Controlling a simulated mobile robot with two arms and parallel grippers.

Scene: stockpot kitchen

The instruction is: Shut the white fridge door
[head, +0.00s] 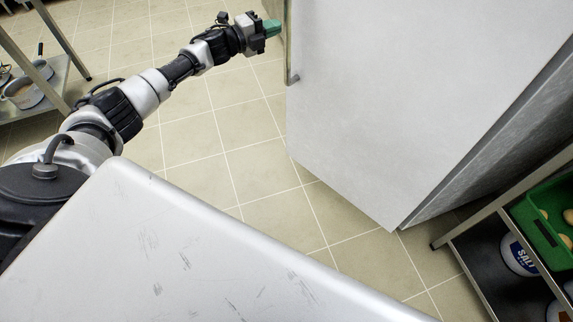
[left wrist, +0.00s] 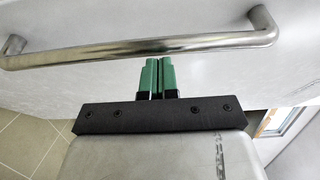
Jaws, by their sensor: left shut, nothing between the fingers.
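The white fridge door (head: 390,100) fills the upper right of the head view as a large tall panel. Its metal handle (head: 291,78) runs up along the panel's left edge. My left gripper (head: 271,28) has green fingertips and is just left of the handle. In the left wrist view the closed fingers (left wrist: 159,68) point at the white door surface (left wrist: 110,18), close to the handle bar (left wrist: 140,47). Nothing is between them. I cannot tell whether they touch the bar or how far the door stands open. My right gripper is not in view.
A grey side panel (head: 500,140) adjoins the door at right. A rack (head: 480,255) with a green crate (head: 540,232) and salt tub (head: 518,256) stands lower right. Tiled floor (head: 215,130) between is clear.

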